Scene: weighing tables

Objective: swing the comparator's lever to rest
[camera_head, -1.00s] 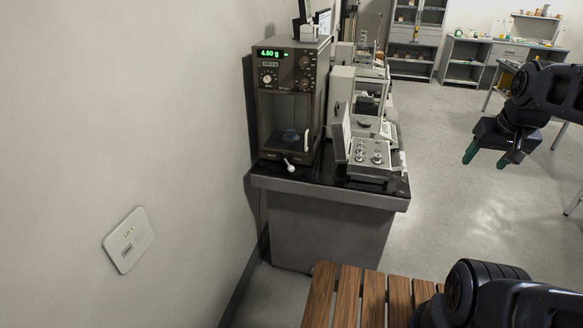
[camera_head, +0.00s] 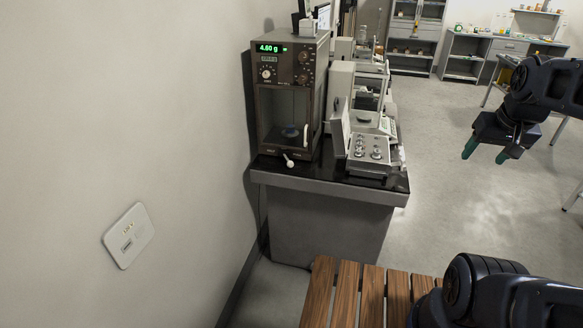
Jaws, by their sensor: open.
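The comparator (camera_head: 284,95) is a tall dark brown cabinet at the near left of the black-topped table, close to the wall. Its green display reads 4.60 g. Behind its glass front a dark object (camera_head: 290,132) sits on the pan. A small lever with a pale knob (camera_head: 290,163) sticks out at the foot of its front. A white upright handle (camera_head: 305,135) is on the right side of the front. My gripper (camera_head: 486,152) hangs at the upper right over open floor, open and empty, well apart from the comparator. Its fingertips are green.
An open box of weights (camera_head: 368,152) stands right of the comparator on the table (camera_head: 330,187). More balances (camera_head: 372,92) stand behind. A slatted wooden bench (camera_head: 345,295) is in the foreground. The floor (camera_head: 455,215) to the right is clear.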

